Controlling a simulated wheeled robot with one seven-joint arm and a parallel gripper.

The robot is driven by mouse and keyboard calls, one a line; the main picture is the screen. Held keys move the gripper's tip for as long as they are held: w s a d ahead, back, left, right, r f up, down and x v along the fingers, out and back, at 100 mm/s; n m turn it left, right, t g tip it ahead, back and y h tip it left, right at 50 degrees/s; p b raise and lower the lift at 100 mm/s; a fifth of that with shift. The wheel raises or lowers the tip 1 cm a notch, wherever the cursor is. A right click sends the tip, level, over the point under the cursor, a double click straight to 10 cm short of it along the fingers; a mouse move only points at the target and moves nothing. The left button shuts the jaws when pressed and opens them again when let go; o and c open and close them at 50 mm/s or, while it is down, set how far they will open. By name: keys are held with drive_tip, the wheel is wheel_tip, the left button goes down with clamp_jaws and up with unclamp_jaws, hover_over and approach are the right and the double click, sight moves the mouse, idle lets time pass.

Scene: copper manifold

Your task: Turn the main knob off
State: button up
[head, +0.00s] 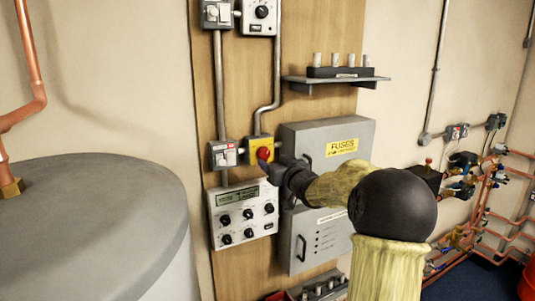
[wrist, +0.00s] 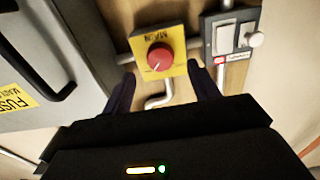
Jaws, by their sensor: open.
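The main knob is a round red knob (head: 263,153) on a yellow plate (head: 255,144) on the wooden board. In the wrist view the red knob (wrist: 160,57) shows upside down on its yellow plate (wrist: 140,40), with a small pale mark on its face. My gripper (head: 273,170) is just below and right of the knob in the head view. In the wrist view my gripper (wrist: 165,88) is open and empty, its two dark fingers apart, with the knob ahead between their lines. The fingers do not appear to touch the knob.
A grey switch box (head: 224,153) sits close left of the yellow plate. The grey fuse cabinet (head: 352,133) stands close on its right, and a white control panel (head: 243,213) with black knobs is below. A grey tank (head: 95,190) fills the left foreground.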

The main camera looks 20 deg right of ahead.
sight(265, 155)
drive_tip(key=w+p, duration=0.1)
drive_tip(key=w, duration=0.4)
drive_tip(key=shift+a+p, duration=0.1)
drive_tip(key=shift+p, duration=0.2)
drive_tip(key=shift+s, duration=0.1)
drive_tip(key=c, duration=1)
